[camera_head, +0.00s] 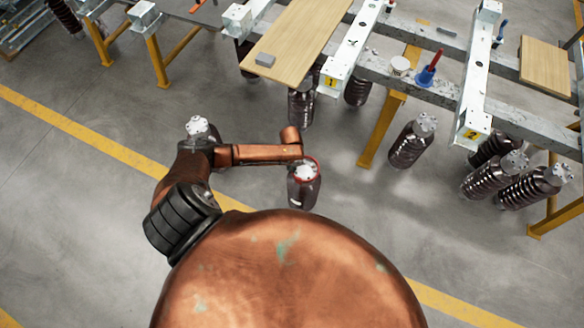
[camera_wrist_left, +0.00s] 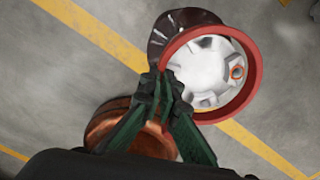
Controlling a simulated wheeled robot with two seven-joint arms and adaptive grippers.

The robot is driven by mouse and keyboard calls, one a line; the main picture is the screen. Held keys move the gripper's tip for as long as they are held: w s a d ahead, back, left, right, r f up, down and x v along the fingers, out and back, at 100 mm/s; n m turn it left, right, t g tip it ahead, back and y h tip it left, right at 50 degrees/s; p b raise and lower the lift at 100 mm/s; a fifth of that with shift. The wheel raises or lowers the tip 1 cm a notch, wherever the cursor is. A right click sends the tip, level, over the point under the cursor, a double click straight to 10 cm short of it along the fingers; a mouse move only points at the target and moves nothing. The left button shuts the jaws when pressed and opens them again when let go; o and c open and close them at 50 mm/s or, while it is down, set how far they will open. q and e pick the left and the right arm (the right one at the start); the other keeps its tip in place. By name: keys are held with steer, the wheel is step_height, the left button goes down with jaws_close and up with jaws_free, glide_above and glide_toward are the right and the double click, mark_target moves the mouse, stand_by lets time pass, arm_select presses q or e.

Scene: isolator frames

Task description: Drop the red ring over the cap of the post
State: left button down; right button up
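The red ring (camera_wrist_left: 256,73) shows in the left wrist view, encircling the pale metal cap (camera_wrist_left: 208,72) of a dark brown ribbed post (camera_wrist_left: 176,22). I cannot tell whether it is down around the cap or held just above it. In the head view the ring (camera_head: 317,164) outlines the cap (camera_head: 306,172) of the post (camera_head: 304,196), which stands upright on the floor. My left gripper (camera_wrist_left: 166,88) has its green fingers closed together on the ring's near-left rim. In the head view its fingers are mostly hidden by my copper arm. My right gripper is not in view.
Another capped post (camera_head: 197,128) stands behind my left arm. More posts (camera_head: 412,140) stand at the right, by a metal frame (camera_head: 440,88) on yellow legs. A wooden board (camera_head: 300,40) lies on the frame. Grey floor around the ringed post is open to its right.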

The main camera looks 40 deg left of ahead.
arm_select(q)
steer(key=shift+f+b, duration=0.3)
steer(key=shift+f, duration=0.25)
steer(key=c, duration=2.1)
jaws_free()
steer(key=shift+r, duration=0.15)
step_height(320, 180, up, 12)
steer(key=shift+a+f, duration=0.1)
